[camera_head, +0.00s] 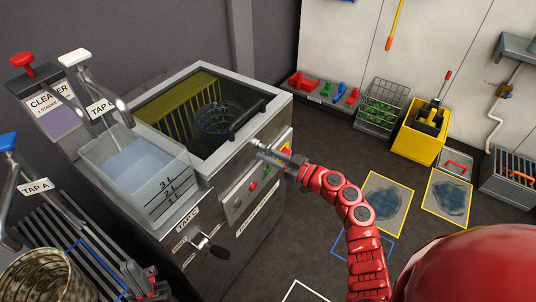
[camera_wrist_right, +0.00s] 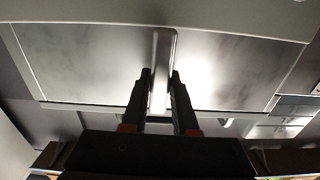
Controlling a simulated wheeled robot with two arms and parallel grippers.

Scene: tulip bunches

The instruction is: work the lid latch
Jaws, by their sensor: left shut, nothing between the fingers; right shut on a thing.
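The machine's glass-topped lid (camera_head: 190,146) is down, with a black bar handle (camera_head: 247,119) on it. The metal lid latch (camera_head: 258,146) is at the lid's front edge. My right gripper (camera_head: 270,155) is shut on the latch; in the right wrist view its two dark fingers (camera_wrist_right: 160,75) stand on either side of the upright metal latch lever (camera_wrist_right: 163,50). My left gripper (camera_head: 152,272) is shut and empty at the lower left, near the drain rack.
A clear measuring tank (camera_head: 140,168) stands left of the lid. A wire basket (camera_head: 38,278) is at lower left. A yellow bucket (camera_head: 418,138) stands by the wall.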

